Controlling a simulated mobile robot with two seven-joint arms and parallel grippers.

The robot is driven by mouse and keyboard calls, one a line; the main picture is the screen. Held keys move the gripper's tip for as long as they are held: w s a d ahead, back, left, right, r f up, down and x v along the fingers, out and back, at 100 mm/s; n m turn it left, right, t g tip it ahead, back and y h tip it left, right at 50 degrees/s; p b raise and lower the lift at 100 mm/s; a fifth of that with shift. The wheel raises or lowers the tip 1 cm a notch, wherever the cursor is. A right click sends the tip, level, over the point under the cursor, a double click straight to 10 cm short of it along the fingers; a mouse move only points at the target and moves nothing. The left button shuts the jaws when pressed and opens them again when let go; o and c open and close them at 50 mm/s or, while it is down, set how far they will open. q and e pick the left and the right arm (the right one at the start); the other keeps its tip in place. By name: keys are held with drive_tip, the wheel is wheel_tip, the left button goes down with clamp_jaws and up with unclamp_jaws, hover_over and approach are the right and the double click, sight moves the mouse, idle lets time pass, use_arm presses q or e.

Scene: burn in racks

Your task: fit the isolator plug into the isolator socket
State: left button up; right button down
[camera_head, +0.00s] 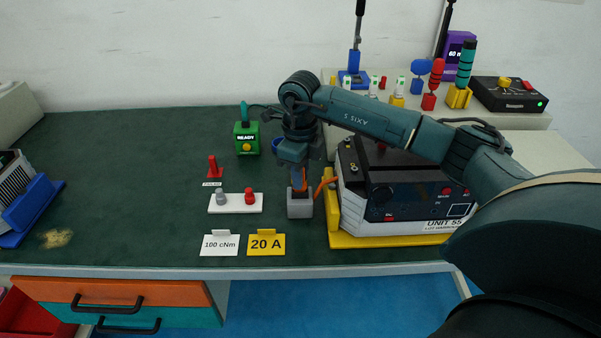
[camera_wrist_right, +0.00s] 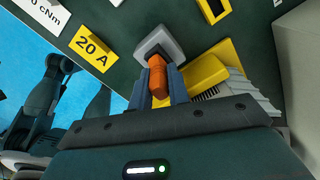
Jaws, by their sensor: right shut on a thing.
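My right gripper (camera_head: 298,172) is shut on an orange plug (camera_head: 297,182), which points down over a grey block (camera_head: 300,208) on the bench. In the right wrist view the orange plug (camera_wrist_right: 157,72) sits between the two fingers (camera_wrist_right: 158,86), and its far end meets the dark opening of the grey block (camera_wrist_right: 173,41). I take the block to be the isolator socket. How deep the plug sits in it is hidden. My left gripper is not in view.
A test unit (camera_head: 404,206) on a yellow base (camera_head: 390,241) stands close right of the block. A white plate (camera_head: 236,209) with two knobs, a 20 A sign (camera_head: 266,249) and a 100 cNm sign (camera_head: 220,251) are to the left. The left bench is mostly clear.

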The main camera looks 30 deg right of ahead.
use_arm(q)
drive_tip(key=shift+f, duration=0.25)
use_arm(e)
drive_tip(key=shift+s+f, duration=0.1)
drive_tip(key=shift+f, duration=0.35)
drive_tip(key=c, duration=1.3)
unclamp_jaws()
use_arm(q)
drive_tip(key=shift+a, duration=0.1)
use_arm(e)
drive_tip(key=shift+o, duration=0.2)
drive_tip(key=shift+r, duration=0.75)
use_arm(q)
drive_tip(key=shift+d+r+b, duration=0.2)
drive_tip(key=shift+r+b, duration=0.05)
drive_tip(key=shift+b, duration=0.2)
use_arm(e)
wheel_tip(320, 180, up, 12)
drive_tip(key=shift+f, duration=0.15)
